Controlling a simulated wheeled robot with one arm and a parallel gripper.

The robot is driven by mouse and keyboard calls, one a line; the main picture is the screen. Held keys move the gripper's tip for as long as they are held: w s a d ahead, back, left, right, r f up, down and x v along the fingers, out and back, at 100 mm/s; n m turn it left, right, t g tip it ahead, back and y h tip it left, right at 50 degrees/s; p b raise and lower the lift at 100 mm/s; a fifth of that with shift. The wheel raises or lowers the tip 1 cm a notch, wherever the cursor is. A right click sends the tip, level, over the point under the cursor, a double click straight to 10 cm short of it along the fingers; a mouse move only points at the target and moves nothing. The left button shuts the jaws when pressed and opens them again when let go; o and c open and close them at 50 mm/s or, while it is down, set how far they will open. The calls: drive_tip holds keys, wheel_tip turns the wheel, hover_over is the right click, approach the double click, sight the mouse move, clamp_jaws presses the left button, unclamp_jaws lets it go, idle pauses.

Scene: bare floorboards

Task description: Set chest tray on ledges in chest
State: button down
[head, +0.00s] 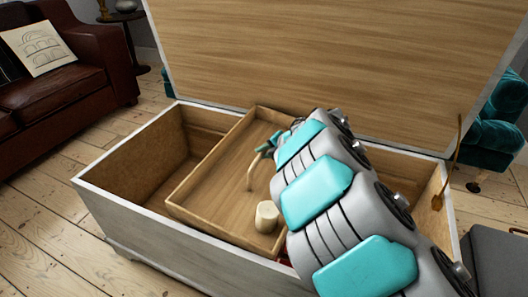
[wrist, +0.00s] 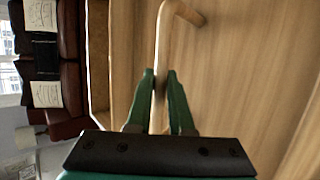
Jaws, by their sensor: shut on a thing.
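The open chest (head: 135,208) has pale rims and wooden inner walls, and its lid (head: 330,60) is raised behind it. The shallow wooden chest tray (head: 205,165) is at its opening, spanning from front to back with the left part of the chest uncovered. The tray's back corner overlaps the back rim; whether it rests on ledges is hidden. My gripper (head: 265,150) is over the tray, its green fingers (wrist: 160,75) shut on a bent wooden handle (wrist: 177,10). The handle (head: 250,178) rises from the tray floor. My arm hides the tray's right side.
A pale cylinder (head: 267,217) stands in the tray near its front. A long-handled wooden spoon-like thing (head: 437,200) leans at the chest's right end. A brown sofa (head: 60,75) is at left, a teal chair (head: 495,130) at right. Floorboards at left are clear.

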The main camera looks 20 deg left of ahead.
sight(260, 171)
drive_tip(key=shift+f+b, duration=2.4)
drive_tip(key=shift+f, duration=1.25)
drive_tip(key=c, duration=0.8)
unclamp_jaws()
drive_tip(key=shift+o, duration=0.4)
drive_tip(key=shift+f, duration=0.15)
drive_tip(key=shift+d, duration=0.1)
drive_tip(key=shift+v, duration=3.9)
